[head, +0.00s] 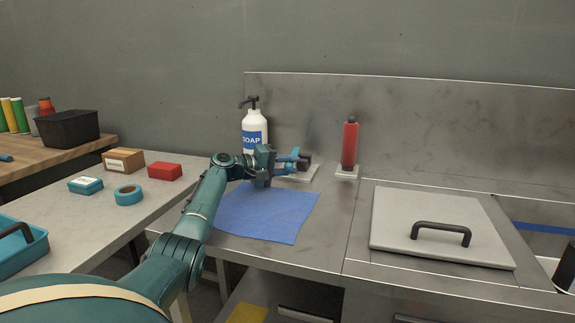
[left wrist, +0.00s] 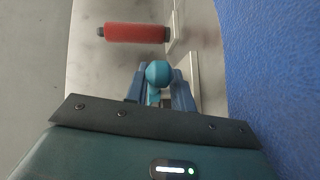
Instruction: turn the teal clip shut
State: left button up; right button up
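The teal clip shows in the left wrist view as a round teal knob (left wrist: 158,73) on a short stem, low in the gap between my fingers. My left gripper (head: 299,160) reaches over the steel counter at a pale plate (head: 312,171). In the left wrist view its blue fingers (left wrist: 160,92) stand on either side of the knob and stem. I cannot tell whether they press on it. In the head view the gripper mostly hides the clip, so its turn position is unclear. My right gripper is out of view.
A blue cloth (head: 262,214) lies in front of the gripper. A soap bottle (head: 254,130) stands behind it, and a red cylinder (head: 349,147) stands to the right. A grey lid with a black handle (head: 440,234) lies further right. A side table (head: 100,215) holds small boxes.

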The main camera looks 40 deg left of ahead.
pick_arm(q)
jog(key=shift+o, duration=1.3)
jog(key=shift+s+f, duration=0.1)
jog(key=shift+f, duration=0.05)
jog(key=shift+a+r, duration=0.1)
jog(key=shift+r, duration=0.1)
jog(key=shift+s+a, duration=0.1)
jog(key=shift+s, duration=0.15)
jog(key=v, duration=1.2)
jog(key=shift+s, duration=0.25)
